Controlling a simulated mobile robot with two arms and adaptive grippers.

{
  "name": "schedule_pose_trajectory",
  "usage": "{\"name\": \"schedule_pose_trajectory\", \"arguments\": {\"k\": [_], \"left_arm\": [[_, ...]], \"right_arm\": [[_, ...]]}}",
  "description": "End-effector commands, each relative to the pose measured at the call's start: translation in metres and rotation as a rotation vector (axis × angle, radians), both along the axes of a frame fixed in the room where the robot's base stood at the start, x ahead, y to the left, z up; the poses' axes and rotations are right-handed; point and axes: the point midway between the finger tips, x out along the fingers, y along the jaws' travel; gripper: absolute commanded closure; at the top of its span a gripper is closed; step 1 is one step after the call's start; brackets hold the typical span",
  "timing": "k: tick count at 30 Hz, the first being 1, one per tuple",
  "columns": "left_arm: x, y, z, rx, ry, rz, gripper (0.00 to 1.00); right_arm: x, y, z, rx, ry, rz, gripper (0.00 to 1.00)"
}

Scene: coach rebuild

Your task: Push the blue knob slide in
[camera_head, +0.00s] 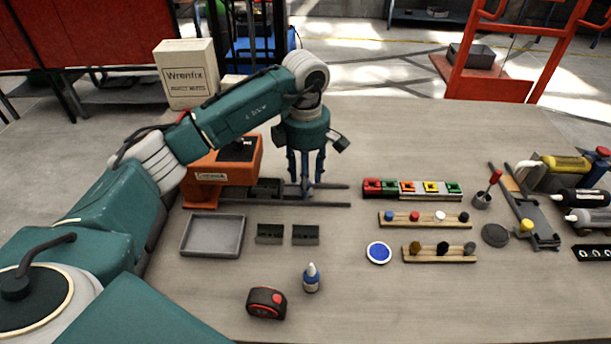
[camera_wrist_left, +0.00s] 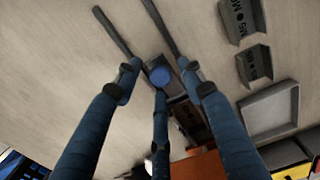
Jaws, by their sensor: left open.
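The blue knob (camera_wrist_left: 161,76) shows in the left wrist view on a dark slide block (camera_wrist_left: 167,64) between two dark rails (camera_wrist_left: 112,32). The rails stick out to the right of an orange machine (camera_head: 222,170) in the head view, with the dark slide (camera_head: 265,188) beside it. My left gripper (camera_head: 304,194) points down over the rails with its fingers spread open. In the left wrist view its fingertips (camera_wrist_left: 160,80) surround the knob's place; whether they touch it I cannot tell. The knob is hidden by the fingers in the head view. My right gripper is not seen.
A grey tray (camera_head: 212,252) and two small labelled bins (camera_head: 270,240) stand in front of the machine.

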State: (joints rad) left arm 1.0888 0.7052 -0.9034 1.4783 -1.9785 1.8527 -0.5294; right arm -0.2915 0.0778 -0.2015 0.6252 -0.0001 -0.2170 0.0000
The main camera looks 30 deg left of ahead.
Motion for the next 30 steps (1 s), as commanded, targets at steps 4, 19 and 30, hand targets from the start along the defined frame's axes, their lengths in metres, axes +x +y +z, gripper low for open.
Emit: {"name": "schedule_pose_trajectory", "arguments": {"k": [4, 19, 30], "left_arm": [[0.0, 0.0, 0.0, 0.0, 0.0, 0.0, 0.6], [-0.005, 0.014, -0.001, 0.002, 0.001, 0.003, 1.0], [-0.022, 0.046, 0.001, 0.003, 0.001, 0.002, 1.0]], "right_arm": [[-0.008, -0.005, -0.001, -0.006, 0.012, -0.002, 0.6], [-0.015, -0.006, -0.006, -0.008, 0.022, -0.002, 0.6], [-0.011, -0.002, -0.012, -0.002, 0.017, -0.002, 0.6]]}}
